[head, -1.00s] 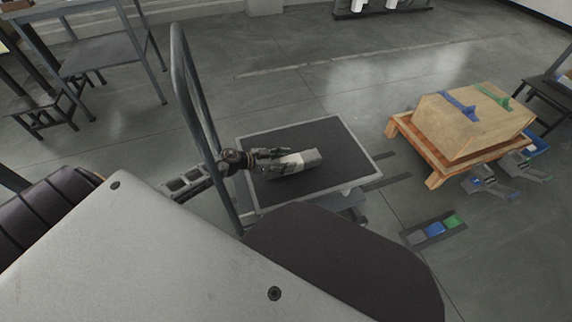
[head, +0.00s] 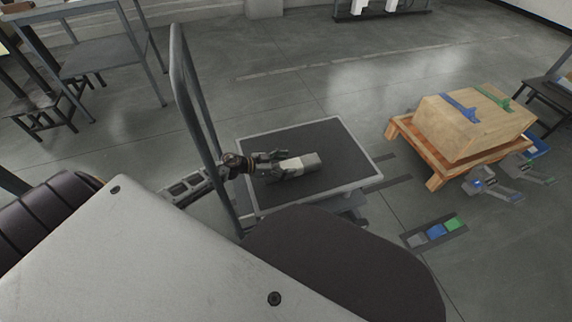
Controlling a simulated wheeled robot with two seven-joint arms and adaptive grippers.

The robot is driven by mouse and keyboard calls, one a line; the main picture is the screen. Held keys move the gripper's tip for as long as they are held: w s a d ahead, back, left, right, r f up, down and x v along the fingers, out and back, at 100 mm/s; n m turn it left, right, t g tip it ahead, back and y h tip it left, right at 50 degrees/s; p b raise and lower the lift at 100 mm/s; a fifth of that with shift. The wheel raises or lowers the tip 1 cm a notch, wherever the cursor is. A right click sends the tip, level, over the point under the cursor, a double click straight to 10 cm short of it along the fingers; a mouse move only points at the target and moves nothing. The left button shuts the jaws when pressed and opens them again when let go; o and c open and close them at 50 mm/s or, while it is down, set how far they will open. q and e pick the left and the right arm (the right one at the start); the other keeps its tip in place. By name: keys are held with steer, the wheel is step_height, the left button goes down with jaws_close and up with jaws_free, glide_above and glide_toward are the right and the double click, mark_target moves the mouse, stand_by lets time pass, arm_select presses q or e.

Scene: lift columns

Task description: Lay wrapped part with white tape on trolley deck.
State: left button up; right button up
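The wrapped part (head: 304,162), a small beige-grey block with a paler band toward its right end, lies flat on the dark trolley deck (head: 318,136) near its middle. The pale band looks like the white tape. My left gripper (head: 284,164) reaches in from the left past the trolley's handle. Its fingers are spread apart at the left end of the part, one on the far side and one on the near side. Whether a finger still touches the part is too small to tell. My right gripper is out of view.
The trolley's upright handle (head: 193,105) stands left of the deck, close to my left arm. A wooden crate (head: 466,124) with blue and green straps sits on an orange pallet (head: 437,160) at the right. The deck around the part is bare.

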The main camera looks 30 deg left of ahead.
mark_target(279, 164)
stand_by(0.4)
arm_select(q)
steer(key=shift+p+v, duration=0.8)
steer(key=shift+v, duration=0.75)
steer(key=p+v, duration=0.3)
steer(key=v, duration=0.4)
steer(key=shift+r, duration=0.15)
steer(key=shift+p+v, duration=0.4)
steer(key=shift+v, duration=0.5)
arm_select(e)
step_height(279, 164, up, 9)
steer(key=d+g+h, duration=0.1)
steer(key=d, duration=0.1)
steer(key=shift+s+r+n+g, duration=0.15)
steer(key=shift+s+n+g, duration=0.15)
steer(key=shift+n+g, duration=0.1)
arm_select(q)
steer(key=shift+a, duration=0.1)
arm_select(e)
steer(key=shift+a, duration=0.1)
